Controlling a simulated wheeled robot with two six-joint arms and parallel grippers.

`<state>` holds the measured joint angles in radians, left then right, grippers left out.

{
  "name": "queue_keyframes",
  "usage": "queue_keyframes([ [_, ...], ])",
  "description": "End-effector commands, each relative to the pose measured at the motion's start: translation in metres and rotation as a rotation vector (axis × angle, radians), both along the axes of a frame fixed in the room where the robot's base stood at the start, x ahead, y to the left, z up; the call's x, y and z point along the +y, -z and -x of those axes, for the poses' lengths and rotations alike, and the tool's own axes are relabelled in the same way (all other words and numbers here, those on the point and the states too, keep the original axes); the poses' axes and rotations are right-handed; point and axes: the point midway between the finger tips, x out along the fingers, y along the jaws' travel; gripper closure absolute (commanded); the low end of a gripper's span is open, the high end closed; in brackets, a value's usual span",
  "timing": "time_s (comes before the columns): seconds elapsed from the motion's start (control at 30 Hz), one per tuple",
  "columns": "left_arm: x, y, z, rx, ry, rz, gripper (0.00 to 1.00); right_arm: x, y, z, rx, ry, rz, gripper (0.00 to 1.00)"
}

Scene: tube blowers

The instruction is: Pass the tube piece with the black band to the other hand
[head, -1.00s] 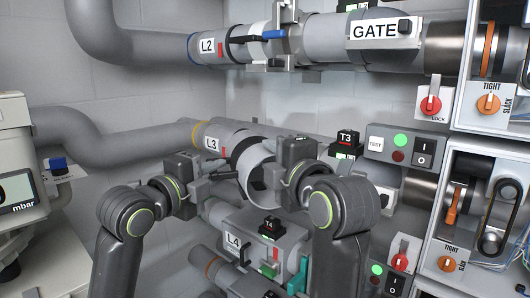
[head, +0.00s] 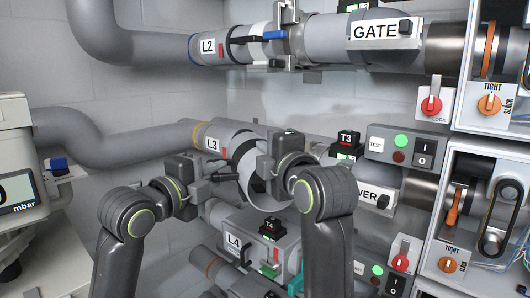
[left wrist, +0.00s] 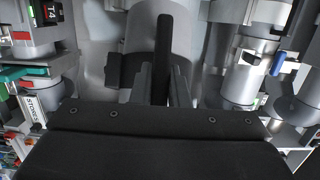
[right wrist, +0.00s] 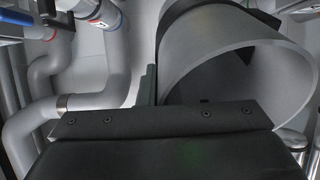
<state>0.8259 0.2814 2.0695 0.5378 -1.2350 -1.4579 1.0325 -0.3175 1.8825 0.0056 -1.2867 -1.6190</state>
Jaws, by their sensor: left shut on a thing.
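The tube piece with the black band (head: 256,187) is a short pale grey ring with a dark band. It hangs between my two grippers in front of the L3 pipe. My left gripper (head: 212,180) is shut on a black bar (left wrist: 163,45) at the tube piece's left side; the pale tube (left wrist: 140,35) is behind it in the left wrist view. My right gripper (head: 262,172) is at the tube piece's right side. In the right wrist view the tube's open end (right wrist: 270,75) is very close, with one finger (right wrist: 149,86) beside its wall. The other finger is not clear.
The L3 pipe (head: 214,136) runs behind the tube piece, and the L4 unit (head: 245,240) lies below. The L2 pipe (head: 208,50) and GATE section (head: 380,32) cross above. The T3 box (head: 347,145) and a switch panel (head: 400,147) stand to the right.

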Motion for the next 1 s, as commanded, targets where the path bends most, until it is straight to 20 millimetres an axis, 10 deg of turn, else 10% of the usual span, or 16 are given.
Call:
queue_keyframes([
  [0.13,-0.001,-0.005,0.001,-0.012,0.002,0.005,1.0,0.001,0.003,0.0,0.011,-0.004,0.003,1.0],
  [0.17,-0.001,-0.005,0.001,-0.012,0.002,0.005,0.81,0.001,0.002,0.0,0.007,-0.004,0.003,1.0],
  [0.33,-0.001,-0.004,0.001,-0.01,0.002,0.004,0.6,0.001,0.002,0.0,0.007,-0.004,0.003,1.0],
  [1.0,0.023,-0.003,0.039,-0.01,-0.003,-0.002,0.6,0.001,0.001,0.0,0.003,-0.002,0.001,1.0],
])
